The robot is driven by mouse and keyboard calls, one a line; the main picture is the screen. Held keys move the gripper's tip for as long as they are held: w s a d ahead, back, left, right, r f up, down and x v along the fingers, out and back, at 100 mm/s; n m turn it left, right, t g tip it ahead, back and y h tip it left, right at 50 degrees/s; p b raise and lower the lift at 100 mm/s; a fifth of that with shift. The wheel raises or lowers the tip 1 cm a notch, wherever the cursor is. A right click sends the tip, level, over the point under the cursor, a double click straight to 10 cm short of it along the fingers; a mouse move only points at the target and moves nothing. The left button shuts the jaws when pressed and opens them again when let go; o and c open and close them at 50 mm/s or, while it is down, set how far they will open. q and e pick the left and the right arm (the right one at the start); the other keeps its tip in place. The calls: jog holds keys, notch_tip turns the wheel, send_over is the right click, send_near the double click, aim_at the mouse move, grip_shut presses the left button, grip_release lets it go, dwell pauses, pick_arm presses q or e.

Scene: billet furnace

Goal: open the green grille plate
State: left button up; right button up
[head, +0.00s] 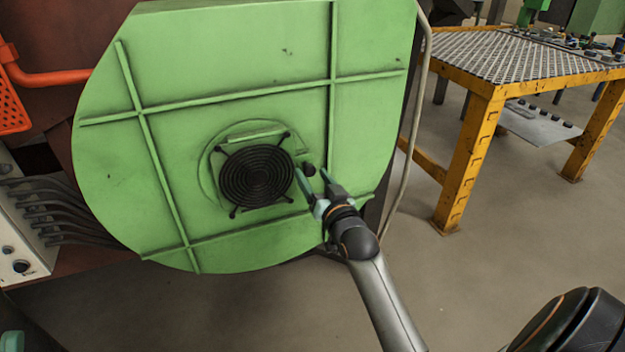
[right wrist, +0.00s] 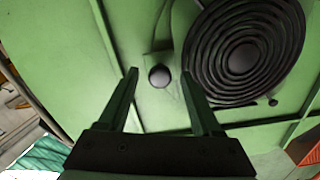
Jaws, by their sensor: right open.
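The green grille plate (head: 222,140) is a round plate on a raised ring, with a black round grille (head: 256,176) on it. It sits on the large green ribbed door (head: 240,60) and looks closed. A small black knob (head: 309,169) is at the plate's right edge; it also shows in the right wrist view (right wrist: 159,76). My right gripper (head: 314,175) is open in front of the knob. In the right wrist view its two fingers (right wrist: 158,88) stand either side of the knob, apart from it. A small teal part at the lower left corner may be my left gripper; its jaws are hidden.
A yellow table (head: 467,150) with a metal mesh top stands at the right. An orange bar (head: 55,77) is at the upper left. A pale hose (head: 405,140) hangs beside the door's right edge. The floor between door and table is clear.

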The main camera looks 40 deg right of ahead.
jog(key=shift+w+d, duration=0.1)
jog(key=shift+w, duration=0.3)
grip_shut()
dwell(0.4)
dwell(0.9)
